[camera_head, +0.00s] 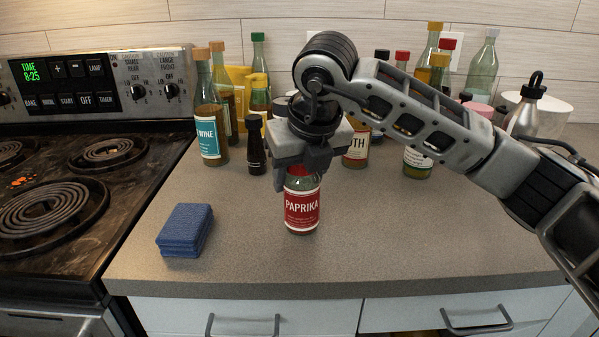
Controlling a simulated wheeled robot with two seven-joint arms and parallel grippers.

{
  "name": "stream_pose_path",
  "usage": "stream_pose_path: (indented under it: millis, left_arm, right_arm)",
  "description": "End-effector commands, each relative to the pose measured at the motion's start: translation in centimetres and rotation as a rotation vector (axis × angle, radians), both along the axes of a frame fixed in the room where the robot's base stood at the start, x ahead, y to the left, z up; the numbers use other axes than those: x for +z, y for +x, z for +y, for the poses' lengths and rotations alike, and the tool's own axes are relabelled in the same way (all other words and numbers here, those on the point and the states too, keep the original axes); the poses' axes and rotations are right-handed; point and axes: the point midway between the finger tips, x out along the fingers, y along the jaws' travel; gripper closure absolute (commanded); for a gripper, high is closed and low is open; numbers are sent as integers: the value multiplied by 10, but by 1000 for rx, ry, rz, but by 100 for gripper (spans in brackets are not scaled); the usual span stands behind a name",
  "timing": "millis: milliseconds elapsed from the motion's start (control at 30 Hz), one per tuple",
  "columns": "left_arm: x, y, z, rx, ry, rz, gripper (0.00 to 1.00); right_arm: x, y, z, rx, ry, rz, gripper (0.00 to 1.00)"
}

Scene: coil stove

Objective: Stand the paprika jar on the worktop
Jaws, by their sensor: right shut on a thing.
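The paprika jar (302,209) is a small glass jar with a red label and red contents. It is upright at the middle of the grey worktop (380,240). Its base looks level with the worktop, but I cannot tell for sure whether it touches. My left gripper does not show.
A blue sponge stack (185,230) lies left of the jar. A wine bottle (208,110), a small dark bottle (255,148) and several other bottles stand behind. The coil stove (70,180) is at the left. The worktop's front right is clear.

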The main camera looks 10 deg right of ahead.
Motion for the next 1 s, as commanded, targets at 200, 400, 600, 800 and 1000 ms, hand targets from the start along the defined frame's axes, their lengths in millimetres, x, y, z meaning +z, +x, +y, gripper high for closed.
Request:
stream_pose_path:
  millis: [200,400,600,800,1000]
  left_arm:
    - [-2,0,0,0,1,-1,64]
    - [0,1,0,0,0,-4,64]
    - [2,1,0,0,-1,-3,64]
    - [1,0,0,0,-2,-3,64]
    - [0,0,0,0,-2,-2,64]
  right_arm:
    - [-2,0,0,0,0,1,28]
    - [-2,0,0,0,0,1,28]
    - [11,-3,0,0,1,-3,28]
    - [50,-19,-3,0,1,-5,28]
    - [87,-35,-6,1,0,-4,28]
